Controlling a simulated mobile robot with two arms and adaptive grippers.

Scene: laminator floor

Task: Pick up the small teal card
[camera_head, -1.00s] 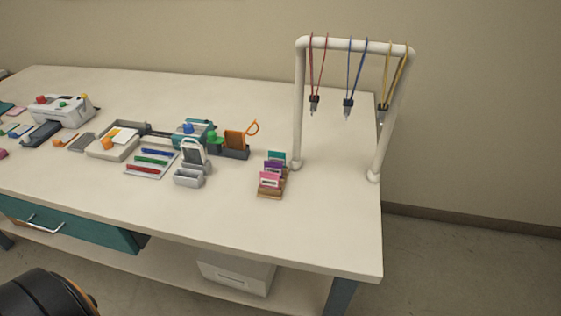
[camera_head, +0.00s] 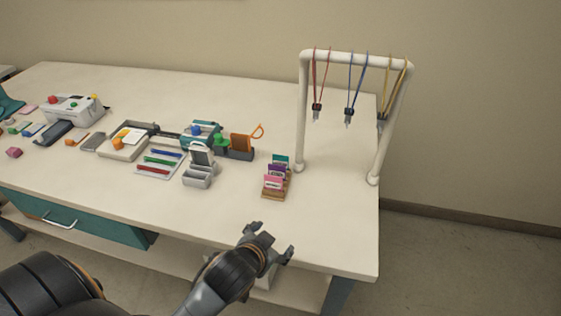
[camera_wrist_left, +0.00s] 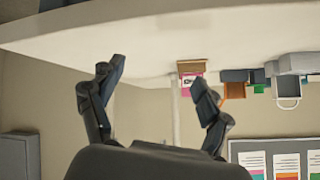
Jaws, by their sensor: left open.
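The small teal card (camera_head: 281,158) stands at the back of a small wooden card holder (camera_head: 275,194), behind a purple card (camera_head: 277,169) and a pink card (camera_head: 273,182). My left gripper (camera_head: 277,243) is open and empty near the table's front edge, in front of the holder and apart from it. The left wrist view appears upside down; there the open fingers (camera_wrist_left: 158,72) show with the holder (camera_wrist_left: 192,64) and pink card beyond the right-hand finger. I cannot make out the teal card in that view. My right gripper is not in view.
A white rack (camera_head: 350,58) with red, blue and yellow lanyards stands right of the holder. A grey stand (camera_head: 199,165), pen tray (camera_head: 158,163) and white laminator (camera_head: 75,108) are to the left. The tabletop in front of the holder is clear.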

